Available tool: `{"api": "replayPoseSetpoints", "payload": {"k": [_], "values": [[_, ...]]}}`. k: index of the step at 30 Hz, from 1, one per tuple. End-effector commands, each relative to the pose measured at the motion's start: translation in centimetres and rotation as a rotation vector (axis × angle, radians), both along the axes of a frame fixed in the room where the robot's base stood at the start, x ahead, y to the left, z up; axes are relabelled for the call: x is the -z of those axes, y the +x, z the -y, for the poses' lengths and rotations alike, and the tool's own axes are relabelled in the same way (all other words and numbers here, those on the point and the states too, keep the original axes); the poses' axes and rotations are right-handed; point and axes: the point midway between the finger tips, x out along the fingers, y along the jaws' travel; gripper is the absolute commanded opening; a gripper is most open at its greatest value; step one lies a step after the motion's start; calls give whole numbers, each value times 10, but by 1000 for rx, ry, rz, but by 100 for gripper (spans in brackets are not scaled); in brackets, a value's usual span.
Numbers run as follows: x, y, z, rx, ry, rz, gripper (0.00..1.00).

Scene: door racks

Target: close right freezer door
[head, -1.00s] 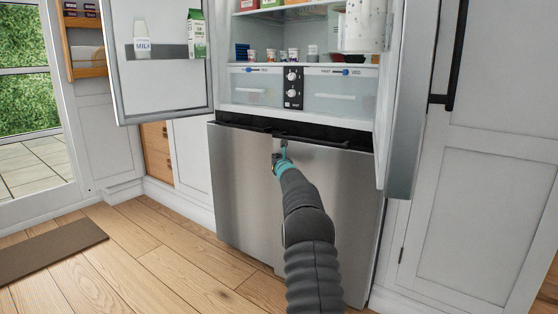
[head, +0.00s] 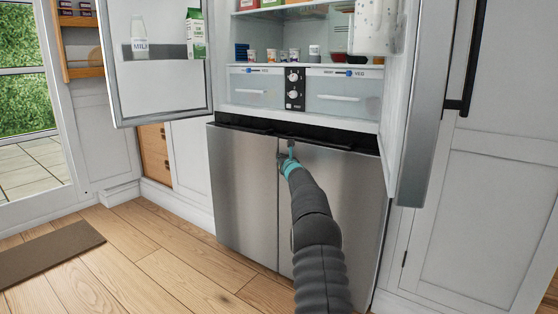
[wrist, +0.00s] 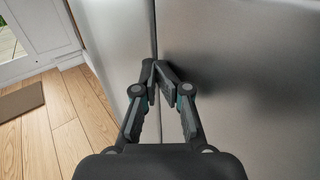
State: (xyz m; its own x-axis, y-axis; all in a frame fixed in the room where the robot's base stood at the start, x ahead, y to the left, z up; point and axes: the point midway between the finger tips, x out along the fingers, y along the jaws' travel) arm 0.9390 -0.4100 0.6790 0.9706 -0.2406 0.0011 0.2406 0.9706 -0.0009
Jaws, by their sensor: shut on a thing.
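The right freezer door (head: 335,205) is the lower right steel panel of the fridge. It looks about flush with the left freezer door (head: 243,195), with a thin dark seam between them. My gripper (head: 290,148) is at the right door's upper left edge, just below the dark handle (head: 318,143). In the wrist view, my gripper's fingertips (wrist: 157,72) come together against the right freezer door (wrist: 235,75) beside the seam. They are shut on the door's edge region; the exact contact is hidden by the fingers.
Both upper fridge doors stand open, the left one (head: 160,80) and the right one (head: 420,110), above the freezer. A white cabinet (head: 485,200) stands at the right. The wooden floor (head: 165,255) is clear at the left, beside a brown mat (head: 45,250).

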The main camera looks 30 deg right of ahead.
Motion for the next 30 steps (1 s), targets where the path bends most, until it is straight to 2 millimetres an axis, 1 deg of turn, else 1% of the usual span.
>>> {"api": "replayPoseSetpoints", "payload": {"k": [1, 5, 14, 16, 17, 18, 23, 30], "values": [[0, -2, 4, 8, 1, 0, 0], [3, -3, -1, 7, 0, -1, 0], [6, -9, -35, -4, 0, 2, 0], [5, -12, -42, -3, -1, 2, 0], [0, -13, -44, -4, 1, 0, 0], [-2, -15, -47, -4, 2, 0, 0], [-2, -24, -56, 3, 1, 0, 0], [-1, -39, -88, 3, 1, -1, 0]]}}
